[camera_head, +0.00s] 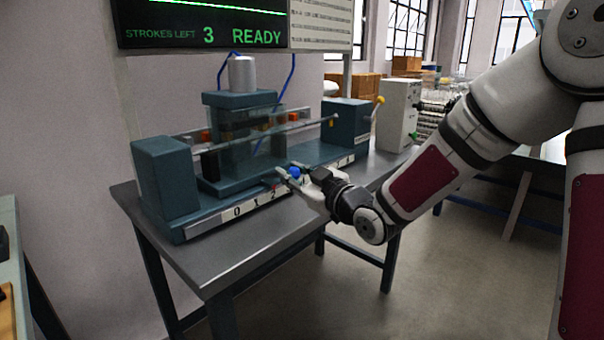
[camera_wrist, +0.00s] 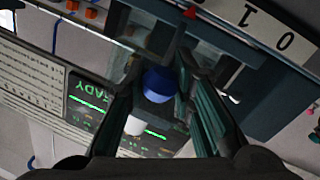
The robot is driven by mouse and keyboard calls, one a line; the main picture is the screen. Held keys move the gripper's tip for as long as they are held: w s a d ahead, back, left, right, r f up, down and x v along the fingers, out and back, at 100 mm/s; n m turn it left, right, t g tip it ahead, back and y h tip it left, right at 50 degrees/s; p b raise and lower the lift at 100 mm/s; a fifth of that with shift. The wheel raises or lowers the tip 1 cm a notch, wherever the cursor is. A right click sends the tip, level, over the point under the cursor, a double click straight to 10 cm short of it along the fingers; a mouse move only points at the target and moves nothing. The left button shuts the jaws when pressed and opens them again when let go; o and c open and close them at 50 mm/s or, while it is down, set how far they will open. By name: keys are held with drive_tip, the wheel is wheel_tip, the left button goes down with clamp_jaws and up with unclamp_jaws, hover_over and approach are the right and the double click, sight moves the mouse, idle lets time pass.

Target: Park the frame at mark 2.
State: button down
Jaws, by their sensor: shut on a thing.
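The blue-grey frame (camera_head: 240,99) stands upright on the bench rig, with a silver cylinder on top and clear panels below. A blue knob (camera_head: 294,172) sits at its front right. My gripper (camera_head: 288,176) is shut on this knob, which also shows between the fingers in the wrist view (camera_wrist: 158,84). The white scale strip (camera_head: 222,217) runs along the rig's front edge, with 0, 1 and 2 readable at its left part. A red pointer (camera_wrist: 190,12) lies beyond the 1, close to where the 2 stands. My gripper hides part of the scale, so exact alignment is unclear.
The end blocks (camera_head: 166,180) and (camera_head: 346,122) bound the rig, joined by a metal rail. The display (camera_head: 205,25) reads "STROKES LEFT 3 READY". A white box (camera_head: 398,112) stands at the right on the table (camera_head: 245,248). The table's front strip is clear.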

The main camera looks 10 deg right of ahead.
drive_tip(key=shift+s+a, duration=0.1)
drive_tip(key=shift+a, duration=0.15)
drive_tip(key=c, duration=1.3)
unclamp_jaws()
drive_tip(key=shift+c, duration=0.2)
drive_tip(key=shift+s, duration=0.1)
drive_tip(key=shift+s+d, duration=0.25)
drive_tip(key=shift+s, duration=0.05)
drive_tip(key=v, duration=0.6)
drive_tip(key=shift+s, duration=0.35)
drive_tip(key=shift+d+f, duration=0.1)
drive_tip(key=shift+f, duration=0.05)
